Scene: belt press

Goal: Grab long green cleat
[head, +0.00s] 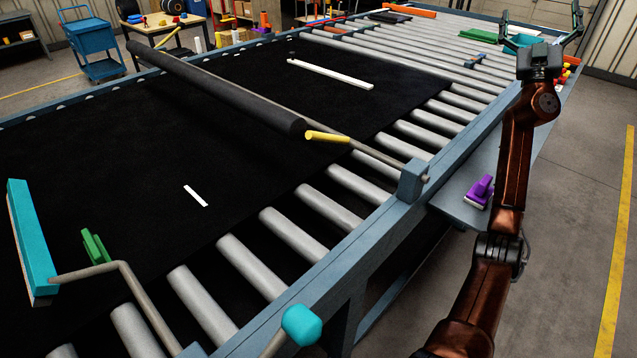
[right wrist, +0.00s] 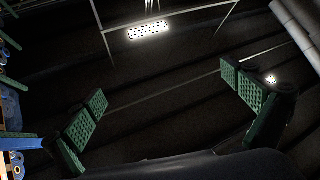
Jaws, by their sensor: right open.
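A long green cleat (head: 478,35) lies flat at the far end of the roller bed, in the head view. A smaller green block (head: 95,247) with an upright part sits on the black belt at the lower left. My right gripper (head: 541,28) is raised at the upper right of the head view, to the right of the long cleat and apart from it. Its green fingers are spread wide and empty. In the right wrist view, the fingers (right wrist: 164,86) frame only a dark ceiling with a lamp; no cleat shows there. My left gripper is not in view.
A dark roller bar (head: 215,88) crosses the black belt (head: 240,190). A teal tray (head: 522,41) is behind my right gripper. A blue frame rail (head: 300,300) edges the bed. A purple tool (head: 480,192) sits on a side shelf. Open floor (head: 590,200) is at right.

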